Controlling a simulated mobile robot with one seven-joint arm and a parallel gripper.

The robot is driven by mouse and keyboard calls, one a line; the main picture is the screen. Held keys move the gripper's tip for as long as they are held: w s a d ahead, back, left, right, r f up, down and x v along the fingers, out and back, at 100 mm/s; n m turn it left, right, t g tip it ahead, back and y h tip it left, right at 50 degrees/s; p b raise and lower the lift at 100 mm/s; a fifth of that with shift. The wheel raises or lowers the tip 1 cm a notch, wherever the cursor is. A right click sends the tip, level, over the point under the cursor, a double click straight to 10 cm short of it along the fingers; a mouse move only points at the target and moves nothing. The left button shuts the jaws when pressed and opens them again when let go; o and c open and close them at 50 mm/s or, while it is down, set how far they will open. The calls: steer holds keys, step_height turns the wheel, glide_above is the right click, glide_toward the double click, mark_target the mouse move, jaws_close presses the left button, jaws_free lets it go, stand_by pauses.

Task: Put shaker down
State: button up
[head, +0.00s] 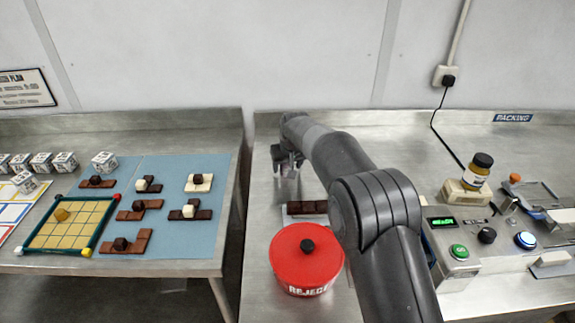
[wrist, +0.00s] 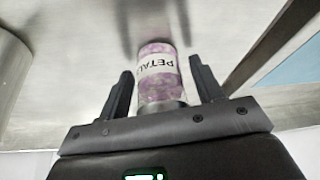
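The shaker (wrist: 158,75) is a small cylinder with a pinkish-purple body and a white label reading "PETAL". In the wrist view it stands between the two fingers of my gripper (wrist: 160,72), with bare steel beyond it. The fingers are apart, with a narrow gap on each side of the shaker, so the gripper looks open around it. In the head view my gripper (head: 287,165) is low over the back left of the right-hand steel bench (head: 345,118). I cannot make out the shaker there.
A red REJECT tub (head: 290,262) and a dark chocolate piece on a tray (head: 306,208) sit in front of my gripper. A machine (head: 470,262) and a jar (head: 478,170) stand right. A gap separates the left table (head: 175,122), with its blue mat (head: 170,172).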

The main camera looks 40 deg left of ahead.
steer(key=shift+o, duration=0.6)
steer(key=shift+r, duration=0.1)
steer(key=shift+r, duration=0.3)
steer(key=v, duration=1.1)
steer(key=shift+r, duration=0.25)
